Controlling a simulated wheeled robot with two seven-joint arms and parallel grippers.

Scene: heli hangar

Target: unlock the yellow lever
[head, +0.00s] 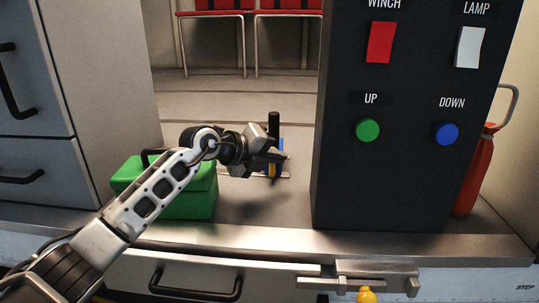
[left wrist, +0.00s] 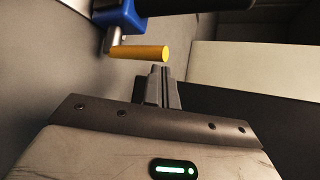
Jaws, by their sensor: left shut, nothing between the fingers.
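The yellow lever (left wrist: 140,53) sticks out sideways from a blue block (left wrist: 118,18) on a short metal rod in the left wrist view. In the head view a bit of yellow (head: 271,171) and some blue (head: 282,144) show behind my gripper; most of that device is hidden. My left gripper (head: 281,160) is shut and empty, above the counter. In the left wrist view its fingertips (left wrist: 158,72) are close to the lever's free end, with a small gap visible in the picture. My right gripper is not in view.
A green box (head: 195,198) stands beside my left arm. A dark control panel (head: 410,190) with buttons stands to the right, with a red bottle-like object (head: 474,178) behind it. Below the steel counter edge (head: 270,250) are a drawer handle (head: 195,288) and a yellow knob (head: 367,296).

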